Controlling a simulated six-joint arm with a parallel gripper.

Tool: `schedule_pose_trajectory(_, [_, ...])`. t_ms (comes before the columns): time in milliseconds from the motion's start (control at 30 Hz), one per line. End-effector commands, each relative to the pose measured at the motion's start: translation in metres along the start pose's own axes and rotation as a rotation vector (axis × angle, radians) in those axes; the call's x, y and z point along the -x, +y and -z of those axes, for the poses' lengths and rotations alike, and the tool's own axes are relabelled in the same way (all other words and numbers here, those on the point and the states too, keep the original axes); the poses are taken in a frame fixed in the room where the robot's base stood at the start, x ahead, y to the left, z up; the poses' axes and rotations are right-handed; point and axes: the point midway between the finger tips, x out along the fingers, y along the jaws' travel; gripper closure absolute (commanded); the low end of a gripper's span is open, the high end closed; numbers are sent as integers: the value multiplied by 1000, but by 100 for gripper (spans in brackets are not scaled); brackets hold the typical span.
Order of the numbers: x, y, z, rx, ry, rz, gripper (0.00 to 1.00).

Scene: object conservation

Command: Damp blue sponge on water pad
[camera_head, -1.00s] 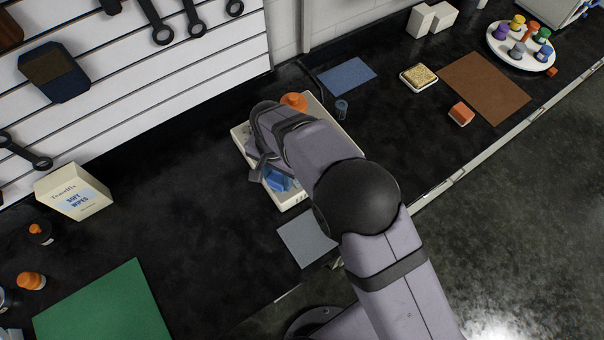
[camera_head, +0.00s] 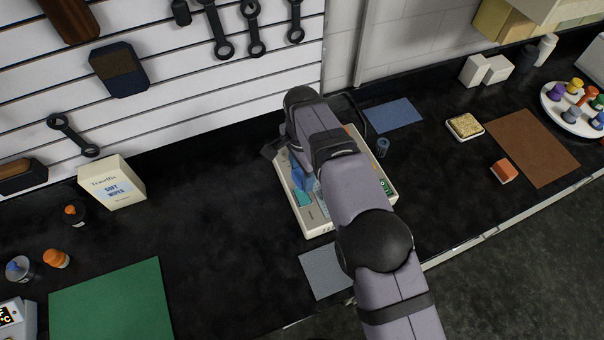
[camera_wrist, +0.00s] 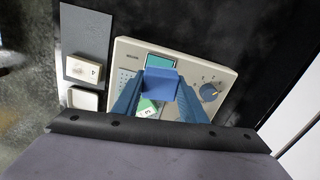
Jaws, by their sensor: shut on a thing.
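My gripper (camera_wrist: 160,100) is shut on the blue sponge (camera_wrist: 162,85), with one blue finger on each side of it in the wrist view. In the head view the sponge (camera_head: 301,172) shows as a blue shape above a cream instrument (camera_head: 318,226), partly hidden by my arm. A flat blue pad (camera_head: 393,115) lies on the black bench by the wall, to the right of my gripper. I cannot tell from its look whether it is the water pad.
The instrument has a dial (camera_wrist: 209,92). A small blue bottle (camera_head: 382,147) stands near the blue pad. A grey mat (camera_head: 325,271) lies in front of the instrument. A yellowish sponge (camera_head: 465,125), a brown mat (camera_head: 530,146) and an orange block (camera_head: 504,171) lie farther right.

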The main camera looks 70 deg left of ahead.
Motion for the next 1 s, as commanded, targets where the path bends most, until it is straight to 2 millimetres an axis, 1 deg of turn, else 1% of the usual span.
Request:
schedule_pose_trajectory(200, [0,1,0,-60,0,1,80])
schedule_pose_trajectory(467, [-4,1,0,-63,0,0,80])
schedule_pose_trajectory(667, [-16,2,0,-62,0,0,80])
schedule_pose_trajectory(1000, [-46,2,0,-62,0,0,80])
